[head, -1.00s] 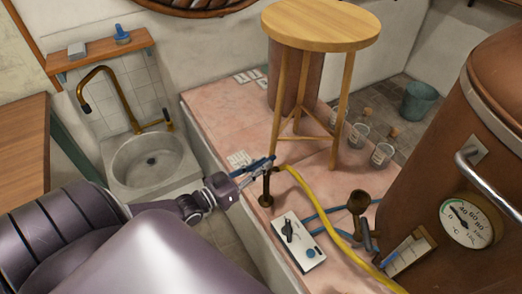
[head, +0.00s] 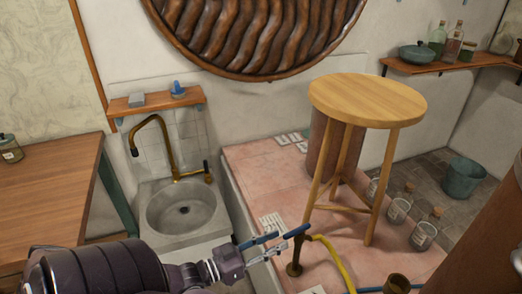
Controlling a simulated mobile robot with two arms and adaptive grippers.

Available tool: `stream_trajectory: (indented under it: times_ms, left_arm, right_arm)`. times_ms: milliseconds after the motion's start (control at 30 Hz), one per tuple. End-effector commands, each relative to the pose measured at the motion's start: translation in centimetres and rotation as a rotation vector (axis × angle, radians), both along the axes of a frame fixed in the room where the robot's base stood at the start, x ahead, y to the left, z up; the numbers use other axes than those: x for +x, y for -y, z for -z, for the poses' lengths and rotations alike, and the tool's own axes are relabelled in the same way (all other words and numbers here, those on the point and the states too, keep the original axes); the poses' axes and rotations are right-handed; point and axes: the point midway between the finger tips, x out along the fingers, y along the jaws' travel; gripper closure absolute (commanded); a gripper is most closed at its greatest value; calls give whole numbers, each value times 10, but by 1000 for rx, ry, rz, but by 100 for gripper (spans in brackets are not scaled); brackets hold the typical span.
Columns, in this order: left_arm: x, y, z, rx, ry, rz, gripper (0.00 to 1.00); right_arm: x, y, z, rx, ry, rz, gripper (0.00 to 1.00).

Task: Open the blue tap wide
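The blue tap (head: 297,231) is a blue lever on top of a dark brown upright pipe, which rises from the pink tiled ledge right of the sink. The lever slants up to the right. A yellow hose runs from beside the pipe to the lower right. My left gripper (head: 279,243) comes in from the lower left. Its two fingers are apart, with a gap between them, and the tips are close to the left end of the lever. I cannot tell whether they touch it. My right gripper is not in view.
A wooden stool (head: 368,100) stands on the ledge (head: 262,165), close behind and right of the tap. Labelled glass jars (head: 424,235) stand to its right. A stone sink (head: 185,243) with a brass faucet (head: 170,150) is at left. A copper vessel (head: 485,245) fills the lower right.

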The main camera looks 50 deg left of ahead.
Motion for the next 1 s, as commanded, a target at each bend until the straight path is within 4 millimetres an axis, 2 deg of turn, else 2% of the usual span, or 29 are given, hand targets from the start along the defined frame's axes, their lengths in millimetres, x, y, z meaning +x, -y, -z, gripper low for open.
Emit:
stream_trajectory:
  times_ms: [100, 333, 1000]
  left_arm:
    - [-20, -5, 1, 0, -5, 1, 69]
    - [-43, -11, 0, 0, -2, 1, 69]
    - [-48, -13, 0, 0, 0, 1, 69]
  right_arm:
    - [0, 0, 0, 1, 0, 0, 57]
    - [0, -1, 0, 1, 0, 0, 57]
    - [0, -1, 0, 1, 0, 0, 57]
